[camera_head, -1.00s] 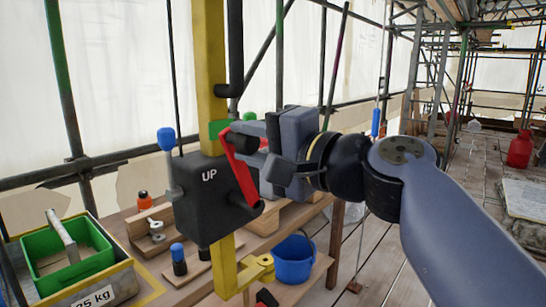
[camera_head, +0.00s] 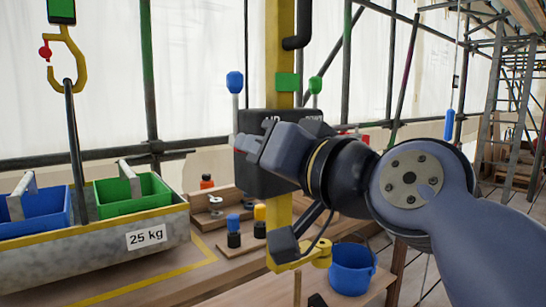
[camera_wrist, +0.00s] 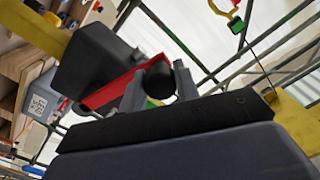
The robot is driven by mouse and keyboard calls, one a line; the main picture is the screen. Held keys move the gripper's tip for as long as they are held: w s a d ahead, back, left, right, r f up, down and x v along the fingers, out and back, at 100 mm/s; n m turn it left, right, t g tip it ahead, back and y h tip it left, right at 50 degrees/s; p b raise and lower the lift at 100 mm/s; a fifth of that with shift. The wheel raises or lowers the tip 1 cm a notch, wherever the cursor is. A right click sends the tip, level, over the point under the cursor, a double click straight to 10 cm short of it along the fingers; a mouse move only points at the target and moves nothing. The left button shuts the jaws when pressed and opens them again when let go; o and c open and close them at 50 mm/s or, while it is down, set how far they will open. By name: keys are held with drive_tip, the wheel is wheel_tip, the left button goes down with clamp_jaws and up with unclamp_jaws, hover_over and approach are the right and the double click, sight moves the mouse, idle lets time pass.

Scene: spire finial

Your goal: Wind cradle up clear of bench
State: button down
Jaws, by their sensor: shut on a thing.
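The cradle (camera_head: 85,262) is a grey trough with a yellow rim and a "25 kg" label, at the left of the head view. It is at the bench (camera_head: 235,262); I cannot tell whether its underside touches. A dark bar rises from it to a yellow hook (camera_head: 80,75). The black winch box (camera_head: 250,182) is on a yellow post. Its red crank (camera_wrist: 108,92) shows in the wrist view, ending in a black knob (camera_wrist: 157,80). My gripper (camera_wrist: 158,84) is shut on that knob. In the head view my gripper hides most of the crank.
A blue bin (camera_head: 40,212) and a green bin (camera_head: 130,200) stand in the cradle. A blue bucket (camera_head: 351,272) is right of the post. Blue-topped and green-topped levers flank the winch box. Yellow lines mark the bench. Scaffold poles stand behind.

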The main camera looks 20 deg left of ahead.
drive_tip(key=shift+s+a+f+n+b, duration=0.1)
drive_tip(key=shift+f+n+b, duration=0.4)
drive_tip(key=shift+f+b, duration=0.25)
drive_tip(key=shift+s+a+f+n+b, duration=0.1)
drive_tip(key=shift+f+n+b, duration=0.45)
drive_tip(key=shift+f, duration=0.25)
drive_tip(key=c, duration=1.1)
unclamp_jaws()
drive_tip(key=shift+r, duration=0.1)
drive_tip(key=shift+o, duration=0.2)
drive_tip(key=shift+d, duration=0.1)
